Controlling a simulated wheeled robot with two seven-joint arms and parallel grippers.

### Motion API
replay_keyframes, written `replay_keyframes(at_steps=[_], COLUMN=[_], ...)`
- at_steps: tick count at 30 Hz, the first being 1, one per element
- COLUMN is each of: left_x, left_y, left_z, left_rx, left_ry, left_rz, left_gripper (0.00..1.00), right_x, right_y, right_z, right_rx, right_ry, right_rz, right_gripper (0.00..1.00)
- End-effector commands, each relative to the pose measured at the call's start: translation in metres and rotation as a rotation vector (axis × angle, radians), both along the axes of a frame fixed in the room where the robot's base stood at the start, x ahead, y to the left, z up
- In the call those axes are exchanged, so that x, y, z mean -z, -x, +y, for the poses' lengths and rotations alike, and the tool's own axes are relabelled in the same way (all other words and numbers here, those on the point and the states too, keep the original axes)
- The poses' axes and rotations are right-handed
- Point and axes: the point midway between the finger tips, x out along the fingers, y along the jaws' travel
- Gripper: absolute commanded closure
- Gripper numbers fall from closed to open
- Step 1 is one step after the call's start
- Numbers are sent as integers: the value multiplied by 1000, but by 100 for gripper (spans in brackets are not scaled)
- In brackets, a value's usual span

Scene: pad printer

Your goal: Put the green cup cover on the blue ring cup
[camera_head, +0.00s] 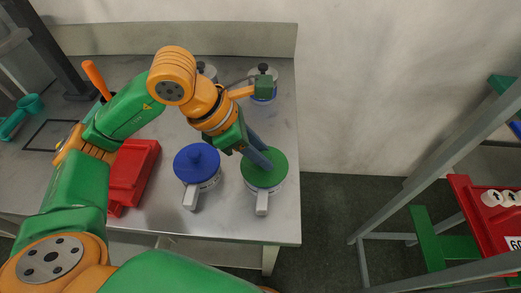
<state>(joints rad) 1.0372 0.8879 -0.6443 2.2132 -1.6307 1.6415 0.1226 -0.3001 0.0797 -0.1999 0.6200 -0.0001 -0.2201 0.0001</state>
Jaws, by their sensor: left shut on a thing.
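The green cup cover (276,174) is a round disc at the front right of the steel table. It lies over a white cup (262,204) whose handle points to the front; the cover hides the cup's rim, and I cannot tell the colour of any ring on it. My left gripper (262,161) reaches down from the upper left and is shut on the middle of the green cover, hiding its knob. A blue cover (196,159) sits on another white-handled cup to the left. My right gripper is not in view.
Two dark-knobbed vessels (263,72) stand at the back, one showing a blue band, partly behind my arm. A red tray (136,172) lies left of the blue cover. The table's right edge is close to the green cover. A red bin (480,215) stands on a rack at right.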

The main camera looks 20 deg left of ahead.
Motion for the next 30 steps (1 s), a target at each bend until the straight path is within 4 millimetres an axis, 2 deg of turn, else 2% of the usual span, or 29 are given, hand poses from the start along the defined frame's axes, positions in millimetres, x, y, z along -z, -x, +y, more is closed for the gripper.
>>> replay_keyframes(at_steps=[6,7,10,11,17,18,21,30], left_x=[0,0,0,0,0,0,0,-4], left_y=[0,0,0,0,0,0,0,0], left_z=[0,0,0,0,0,0,0,0], left_rx=[0,0,0,0,0,0,0,0], left_ry=[0,0,0,0,0,0,0,0], left_rz=[0,0,0,0,1,1,1,0], left_gripper=[100,62,35,30,30,24,0,0], right_x=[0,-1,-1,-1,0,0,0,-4], right_y=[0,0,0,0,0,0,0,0], right_z=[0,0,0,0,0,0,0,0], right_rx=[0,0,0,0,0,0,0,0], right_ry=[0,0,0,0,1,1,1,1], right_rz=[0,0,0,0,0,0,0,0], right_gripper=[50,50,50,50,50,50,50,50])
